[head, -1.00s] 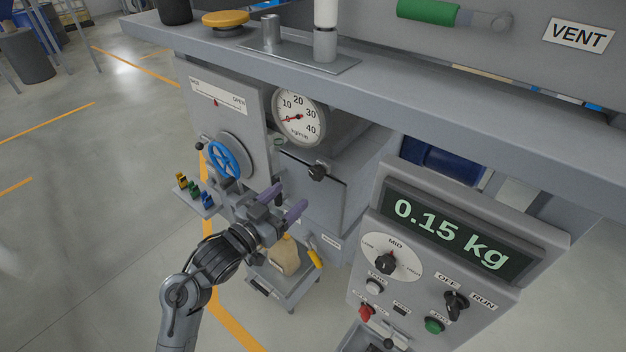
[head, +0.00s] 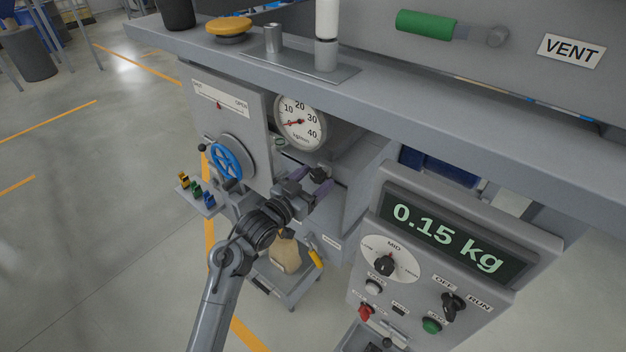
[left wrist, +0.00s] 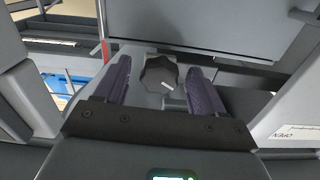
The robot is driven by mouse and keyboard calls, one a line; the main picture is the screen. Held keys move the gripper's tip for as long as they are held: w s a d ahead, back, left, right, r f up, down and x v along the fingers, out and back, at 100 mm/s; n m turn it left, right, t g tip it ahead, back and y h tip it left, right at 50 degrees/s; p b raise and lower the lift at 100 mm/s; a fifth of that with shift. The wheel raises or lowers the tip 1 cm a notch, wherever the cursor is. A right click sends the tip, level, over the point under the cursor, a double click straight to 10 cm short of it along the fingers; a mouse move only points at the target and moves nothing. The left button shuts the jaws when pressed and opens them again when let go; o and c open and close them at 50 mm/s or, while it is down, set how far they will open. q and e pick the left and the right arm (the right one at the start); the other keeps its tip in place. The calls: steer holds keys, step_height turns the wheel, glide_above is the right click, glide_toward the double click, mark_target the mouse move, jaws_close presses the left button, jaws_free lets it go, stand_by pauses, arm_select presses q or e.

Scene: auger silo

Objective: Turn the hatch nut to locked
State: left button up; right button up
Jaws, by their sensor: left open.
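The hatch nut, a dark lobed knob with a white pointer line, sits on the grey hatch front below the gauge (head: 320,174). In the left wrist view the nut (left wrist: 158,74) stands between the two purple fingers. My left gripper (head: 312,184) is open with a finger on either side of the nut; in the left wrist view the gripper (left wrist: 160,85) shows a gap on the nut's right, and contact cannot be told. Any lock marking by the nut is not readable. My right gripper is not in view.
A blue handwheel (head: 226,160) and a small shelf of coloured clips (head: 197,192) lie left of the gripper. The gauge (head: 300,122) is above. A control panel with a 0.15 kg display (head: 447,236) stands to the right. A bag (head: 285,255) sits below.

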arm_select(q)
steer(key=c, duration=1.1)
steer(key=shift+o, duration=0.2)
